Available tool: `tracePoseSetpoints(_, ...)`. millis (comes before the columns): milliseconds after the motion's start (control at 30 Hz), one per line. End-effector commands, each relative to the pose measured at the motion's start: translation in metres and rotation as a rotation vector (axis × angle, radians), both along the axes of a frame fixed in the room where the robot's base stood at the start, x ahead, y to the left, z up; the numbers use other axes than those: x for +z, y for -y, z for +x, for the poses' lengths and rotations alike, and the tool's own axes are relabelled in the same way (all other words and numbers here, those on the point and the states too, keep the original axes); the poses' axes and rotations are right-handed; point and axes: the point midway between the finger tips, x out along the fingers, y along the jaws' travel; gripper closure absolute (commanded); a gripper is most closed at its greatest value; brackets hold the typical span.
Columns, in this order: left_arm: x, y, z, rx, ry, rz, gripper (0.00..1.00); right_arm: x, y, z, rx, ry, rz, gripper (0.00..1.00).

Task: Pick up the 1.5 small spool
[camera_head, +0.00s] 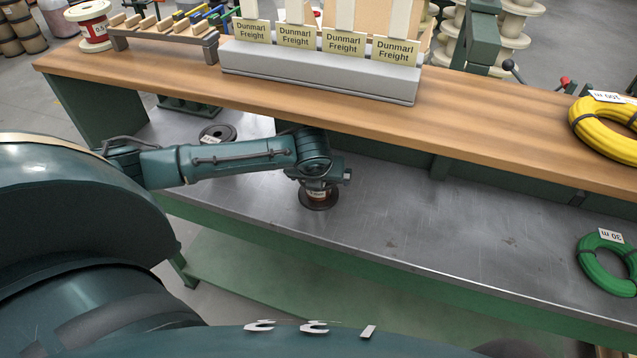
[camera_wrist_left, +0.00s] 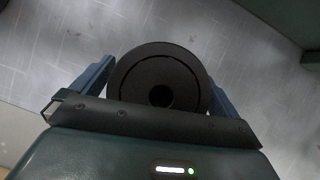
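A small spool (camera_head: 318,201) with a dark flange and a copper-coloured winding stands upright on the grey metal lower shelf. My left gripper (camera_head: 318,186) points straight down over it. In the left wrist view the spool's round dark flange (camera_wrist_left: 160,75) sits between the two blue fingers of my left gripper (camera_wrist_left: 160,90), one on each side. I cannot tell whether the fingers press on it. Its label is not readable here. A second dark spool (camera_head: 217,133) with a white label lies on the shelf behind my left forearm. My right gripper is not in view.
The wooden upper shelf (camera_head: 480,117) overhangs close behind my left wrist and holds a grey Dunmarl Freight rack (camera_head: 320,75) and a yellow coil (camera_head: 600,130). A green coil (camera_head: 604,265) lies at the right. The metal shelf (camera_head: 440,222) between is clear.

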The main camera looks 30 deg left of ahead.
Motion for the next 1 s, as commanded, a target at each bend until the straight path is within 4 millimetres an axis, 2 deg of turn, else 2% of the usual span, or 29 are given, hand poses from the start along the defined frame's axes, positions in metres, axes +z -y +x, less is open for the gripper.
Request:
tracePoseSetpoints(67,-0.0001,0.0000,-0.0003,0.000,0.000,0.000,0.07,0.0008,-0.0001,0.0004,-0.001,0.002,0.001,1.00)
tracePoseSetpoints(700,-0.0002,-0.0001,-0.0007,0.000,-0.001,0.000,0.59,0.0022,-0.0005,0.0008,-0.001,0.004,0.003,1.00)
tracePoseSetpoints(1000,0.0032,-0.0002,0.0007,0.001,0.004,0.000,0.60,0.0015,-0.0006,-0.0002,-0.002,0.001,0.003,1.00)
